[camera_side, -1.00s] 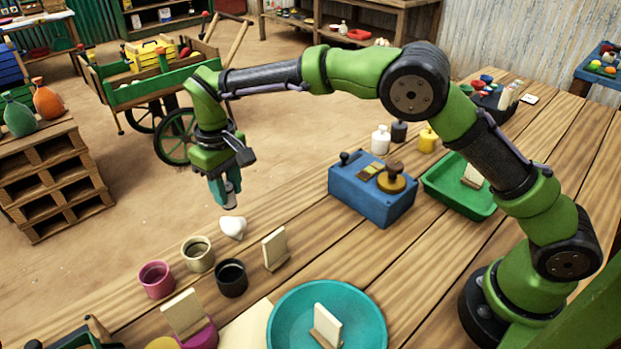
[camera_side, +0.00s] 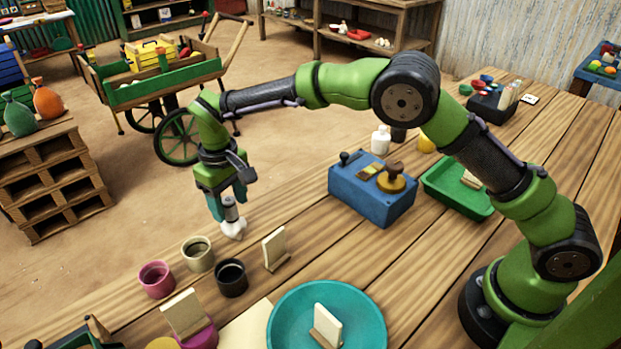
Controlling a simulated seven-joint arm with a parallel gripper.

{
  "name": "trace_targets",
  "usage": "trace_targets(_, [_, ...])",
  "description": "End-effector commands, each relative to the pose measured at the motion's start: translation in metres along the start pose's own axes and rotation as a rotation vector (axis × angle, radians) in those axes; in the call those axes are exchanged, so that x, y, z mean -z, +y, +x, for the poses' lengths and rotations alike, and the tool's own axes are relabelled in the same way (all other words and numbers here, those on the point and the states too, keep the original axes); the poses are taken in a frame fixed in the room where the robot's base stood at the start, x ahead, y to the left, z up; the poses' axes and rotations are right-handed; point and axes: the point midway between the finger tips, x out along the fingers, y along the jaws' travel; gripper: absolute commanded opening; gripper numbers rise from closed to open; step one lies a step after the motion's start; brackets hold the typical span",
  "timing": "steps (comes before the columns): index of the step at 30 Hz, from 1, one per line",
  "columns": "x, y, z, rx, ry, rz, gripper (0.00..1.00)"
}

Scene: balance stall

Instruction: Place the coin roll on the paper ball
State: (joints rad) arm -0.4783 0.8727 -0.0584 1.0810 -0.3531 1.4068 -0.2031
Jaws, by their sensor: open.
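The coin roll (camera_side: 231,210) is a small grey cylinder with a darker band. It stands roughly upright on top of the white crumpled paper ball (camera_side: 232,230) and appears to touch it. The paper ball sits on the wooden table near its far left edge. My gripper (camera_side: 228,204) is open, pointing down, with its teal fingers apart on either side of the coin roll. The upper end of the roll is partly hidden between the fingers, so I cannot tell whether a finger still touches it.
Pink (camera_side: 157,279), beige (camera_side: 198,254) and black (camera_side: 231,278) cups stand close by in front. An upright wooden card stand (camera_side: 275,248) is to their right. Bare table lies between ball and box.

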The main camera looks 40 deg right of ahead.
Motion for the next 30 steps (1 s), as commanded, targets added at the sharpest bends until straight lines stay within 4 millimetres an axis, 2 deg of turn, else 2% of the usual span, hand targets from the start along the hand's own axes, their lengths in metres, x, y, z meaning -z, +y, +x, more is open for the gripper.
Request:
trace_targets(4, [0.0, 0.0, -0.003, 0.001, 0.002, 0.0, 0.56])
trace_targets(8, [0.001, 0.0, -0.019, 0.001, 0.004, 0.001, 0.56])
trace_targets(18, [0.001, 0.0, -0.09, 0.001, 0.005, 0.0, 0.56])
trace_targets(21, [0.001, 0.0, -0.106, 0.001, 0.004, 0.001, 0.56])
trace_targets(26, [0.0, 0.001, -0.121, 0.001, 0.003, 0.001, 0.56])
trace_targets(30, [-0.007, 0.015, -0.141, 0.015, 0.025, 0.024, 0.56])
